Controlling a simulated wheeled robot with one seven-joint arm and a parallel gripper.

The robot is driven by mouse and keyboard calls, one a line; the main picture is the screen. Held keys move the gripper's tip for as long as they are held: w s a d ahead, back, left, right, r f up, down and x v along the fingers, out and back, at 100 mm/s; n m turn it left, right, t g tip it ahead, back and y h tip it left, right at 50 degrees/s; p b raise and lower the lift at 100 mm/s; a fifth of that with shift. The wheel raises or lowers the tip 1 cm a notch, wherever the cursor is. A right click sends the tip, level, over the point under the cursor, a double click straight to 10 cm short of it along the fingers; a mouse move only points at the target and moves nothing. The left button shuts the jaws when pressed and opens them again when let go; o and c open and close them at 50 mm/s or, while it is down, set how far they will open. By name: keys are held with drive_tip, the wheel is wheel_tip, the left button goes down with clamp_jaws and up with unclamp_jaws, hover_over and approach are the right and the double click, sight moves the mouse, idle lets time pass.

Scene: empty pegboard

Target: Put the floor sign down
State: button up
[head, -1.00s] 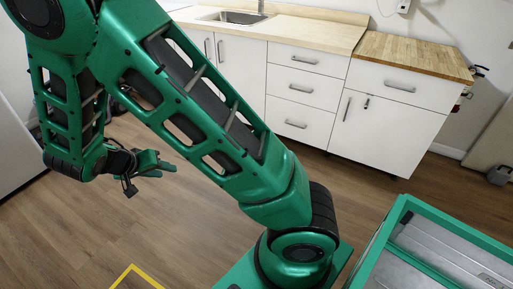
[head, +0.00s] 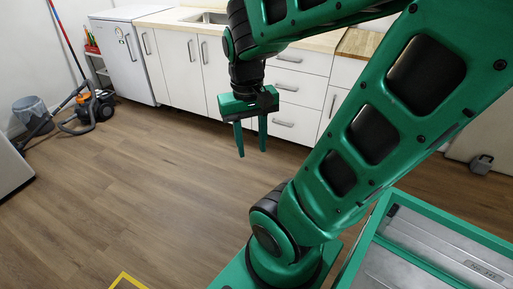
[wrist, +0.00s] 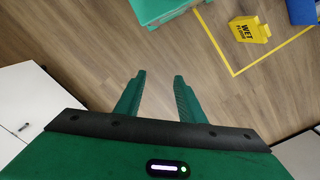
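A yellow floor sign (wrist: 243,31) with dark "WET FLOOR" lettering shows at the upper right of the wrist view. It is on the wooden floor inside a yellow tape outline; from this high angle I cannot tell for sure whether it stands or lies. It is outside the head view. My gripper (head: 252,153) points down above the floor in front of the white cabinets. Its two fingers are apart with nothing between them, as the wrist view (wrist: 158,76) also shows. It is well apart from the sign.
Yellow tape (wrist: 271,53) marks a floor corner; part shows in the head view (head: 126,276). A blue object (wrist: 303,10) is beside the sign. White cabinets (head: 178,65) line the back. A vacuum cleaner (head: 92,106) and grey bin (head: 33,112) stand left. The middle floor is clear.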

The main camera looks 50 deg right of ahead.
drive_tip(key=s, duration=0.3)
drive_tip(key=shift+s+a+r+y, duration=0.25)
drive_tip(key=shift+a+r+y, duration=0.05)
drive_tip(key=shift+a, duration=0.1)
drive_tip(key=shift+w+f, duration=0.35)
drive_tip(key=shift+w, duration=0.45)
drive_tip(key=shift+s+r, duration=0.1)
drive_tip(key=shift+s, duration=0.05)
drive_tip(key=shift+c, duration=0.6)
drive_tip(key=shift+a, duration=0.1)
